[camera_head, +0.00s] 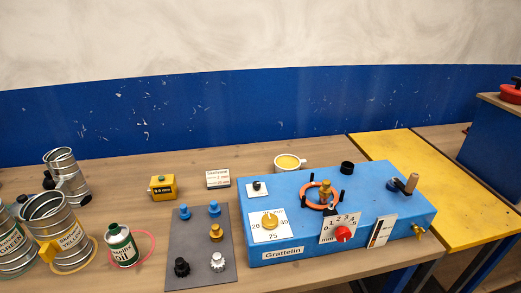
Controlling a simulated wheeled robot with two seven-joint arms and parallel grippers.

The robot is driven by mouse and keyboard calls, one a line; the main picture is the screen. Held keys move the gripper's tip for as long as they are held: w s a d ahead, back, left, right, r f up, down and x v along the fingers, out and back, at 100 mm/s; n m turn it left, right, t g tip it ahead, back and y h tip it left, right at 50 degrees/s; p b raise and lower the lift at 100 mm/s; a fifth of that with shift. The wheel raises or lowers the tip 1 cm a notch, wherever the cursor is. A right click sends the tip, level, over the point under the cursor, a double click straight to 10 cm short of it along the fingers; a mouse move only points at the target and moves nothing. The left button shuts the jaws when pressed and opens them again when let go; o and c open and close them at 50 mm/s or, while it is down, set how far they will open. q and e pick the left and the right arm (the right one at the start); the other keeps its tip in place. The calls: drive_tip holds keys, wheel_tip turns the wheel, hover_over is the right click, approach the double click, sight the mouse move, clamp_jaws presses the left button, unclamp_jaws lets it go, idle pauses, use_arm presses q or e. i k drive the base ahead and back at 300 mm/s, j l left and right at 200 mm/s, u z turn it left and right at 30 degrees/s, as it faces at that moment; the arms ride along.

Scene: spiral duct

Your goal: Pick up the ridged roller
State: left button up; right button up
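A dark grey mat (199,242) lies on the wooden table, left of the blue machine. Several small knobbed parts stand on it. A silver-white part (218,262) with a toothed rim is at the front right, and a black part (181,267), also ridged-looking, is at the front left. A gold part (216,232) is behind the silver one. Two blue parts, left (184,213) and right (214,209), stand at the back. I cannot tell for sure which is the ridged roller. Neither of my grippers is in view.
The blue machine (280,232) with dials and an orange ring (313,201) fills the table's right part. Metal ducts (66,179) and a green oil can (122,246) stand left. A yellow box (163,187) and cup (289,163) are behind. A yellow table (450,205) adjoins right.

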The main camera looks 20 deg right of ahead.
sight(325, 191)
drive_tip(key=z, duration=1.25)
